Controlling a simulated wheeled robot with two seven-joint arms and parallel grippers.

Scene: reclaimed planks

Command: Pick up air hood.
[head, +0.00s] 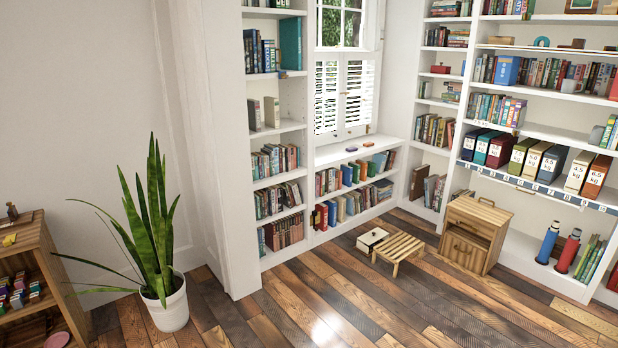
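I cannot make out anything that is clearly an air hood in the head view. Neither of my grippers shows in this view. Small items lie on the white sill below the shuttered window, among them a purple one (351,149) and an orange one (368,144); they are too small to identify.
A slatted wooden stool (398,248), a small white box (371,240) and a wooden cabinet (474,234) stand before white bookshelves. Blue (548,243) and red (568,251) cylinders stand at right. A potted plant (165,304) and wooden shelf (38,262) are left. The plank floor (330,305) is clear in front.

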